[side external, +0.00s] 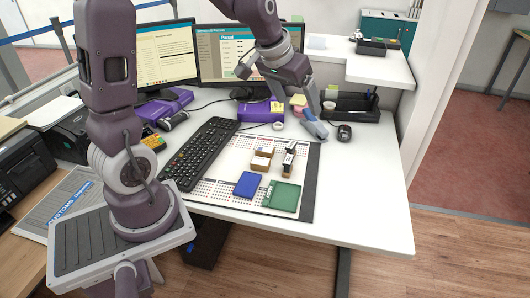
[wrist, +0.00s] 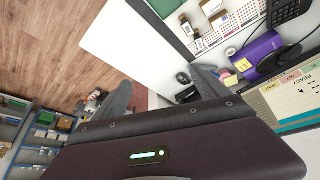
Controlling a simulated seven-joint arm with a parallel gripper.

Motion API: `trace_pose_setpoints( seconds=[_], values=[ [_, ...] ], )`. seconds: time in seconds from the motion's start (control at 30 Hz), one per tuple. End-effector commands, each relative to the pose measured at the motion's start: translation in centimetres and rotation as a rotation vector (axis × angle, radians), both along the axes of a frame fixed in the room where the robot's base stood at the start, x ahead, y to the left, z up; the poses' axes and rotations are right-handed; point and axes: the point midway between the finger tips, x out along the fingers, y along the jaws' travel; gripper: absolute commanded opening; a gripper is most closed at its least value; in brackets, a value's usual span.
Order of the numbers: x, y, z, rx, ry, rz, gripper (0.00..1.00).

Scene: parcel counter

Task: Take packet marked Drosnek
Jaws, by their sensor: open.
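Several small packets lie on the printed desk mat: a blue one (side external: 249,184), a green one (side external: 282,196), brown boxes (side external: 261,163) and narrow dark-and-white boxes (side external: 289,161). The lettering is too small to read, so I cannot tell which is marked Drosnek. My gripper (side external: 316,124) is above the desk, behind and to the right of the packets, apart from them. In the wrist view my gripper (wrist: 163,77) has its fingers spread with nothing held. Brown (wrist: 211,7) and dark-and-white (wrist: 187,24) boxes show at the top there.
A black keyboard (side external: 202,151) lies left of the packets. A purple device (side external: 261,111), a mouse (side external: 344,132) and a black organiser tray (side external: 350,107) stand behind. Two monitors and a raised white shelf (side external: 375,68) are at the back. The desk's right side is clear.

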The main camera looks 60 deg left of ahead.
Motion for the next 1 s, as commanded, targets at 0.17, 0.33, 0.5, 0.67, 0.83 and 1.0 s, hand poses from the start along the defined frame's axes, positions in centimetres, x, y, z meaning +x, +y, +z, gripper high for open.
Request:
trace_pose_setpoints(
  seconds=[0.17,0.33,0.5,0.67,0.83,1.0],
  values=[
    [5.0,12.4,-13.3,-0.010,0.042,0.230,0.85],
    [3.4,19.9,-23.8,0.011,0.080,0.392,0.85],
    [2.2,22.1,-27.7,0.023,0.096,0.443,0.85],
    [3.1,22.7,-29.6,0.023,0.096,0.443,0.85],
    [4.8,23.7,-32.2,0.022,0.098,0.442,0.85],
    [5.2,24.0,-33.4,0.023,0.097,0.441,0.85]
  ],
)
